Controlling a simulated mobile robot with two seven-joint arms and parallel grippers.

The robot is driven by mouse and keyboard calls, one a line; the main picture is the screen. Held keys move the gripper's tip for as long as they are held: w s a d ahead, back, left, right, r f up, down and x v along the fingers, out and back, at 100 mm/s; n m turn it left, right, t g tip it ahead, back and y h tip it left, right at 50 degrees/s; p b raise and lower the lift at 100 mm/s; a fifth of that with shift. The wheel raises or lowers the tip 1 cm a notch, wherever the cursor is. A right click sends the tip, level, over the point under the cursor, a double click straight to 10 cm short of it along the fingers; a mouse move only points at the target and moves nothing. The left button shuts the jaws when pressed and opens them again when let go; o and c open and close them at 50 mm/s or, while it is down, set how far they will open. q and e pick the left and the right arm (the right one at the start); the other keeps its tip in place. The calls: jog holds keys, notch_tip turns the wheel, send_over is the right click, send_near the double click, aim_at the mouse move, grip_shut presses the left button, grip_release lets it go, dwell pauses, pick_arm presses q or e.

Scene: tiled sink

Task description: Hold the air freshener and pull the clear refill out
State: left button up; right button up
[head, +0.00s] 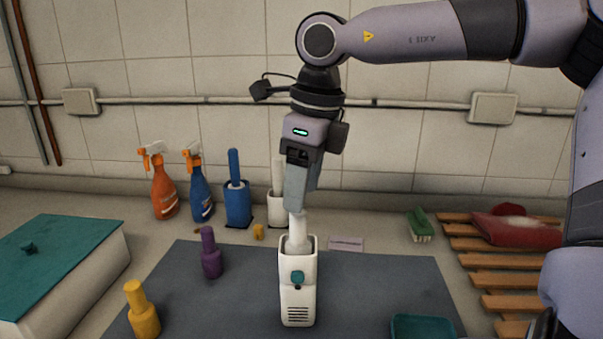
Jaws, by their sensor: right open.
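The white air freshener (298,308) stands upright on the dark grey mat, with a teal button on its front. The clear refill (297,236) sits in its open top, its pale neck sticking up above the rim. My right gripper (298,207) points straight down above the air freshener, with its fingers at the top of the refill's neck. It is open; the fingers overlap in this view, so I cannot tell whether they touch the neck. My left gripper is not in view.
A purple bottle (210,257) and a yellow bottle (142,313) stand to the left. A teal-lidded box (78,280) is at far left, a teal tray (422,328) at front right. Spray bottles (164,190) and brush holders (238,205) line the wall; a wooden rack (500,282) is right.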

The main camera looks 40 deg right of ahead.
aim_at(297, 223)
jog(key=shift+w+a+f, duration=0.1)
jog(key=shift+w+f, duration=0.05)
jog(key=shift+f, duration=1)
jog(key=shift+w+a+f, duration=0.1)
jog(key=shift+f, duration=1.1)
jog(key=shift+w+a+f, duration=0.1)
jog(key=shift+w+f, duration=0.05)
jog(key=shift+f, duration=1)
jog(key=c, duration=1)
jog(key=o, duration=1)
jog(key=shift+s+d+r, duration=0.1)
jog(key=shift+s+r, duration=0.05)
jog(key=shift+r, duration=1.05)
jog(key=shift+s+d+r, duration=0.1)
jog(key=shift+s+r, duration=0.1)
jog(key=shift+r, duration=1)
jog(key=shift+s+d+r, duration=0.1)
jog(key=shift+s+r, duration=0.05)
jog(key=shift+r, duration=1.05)
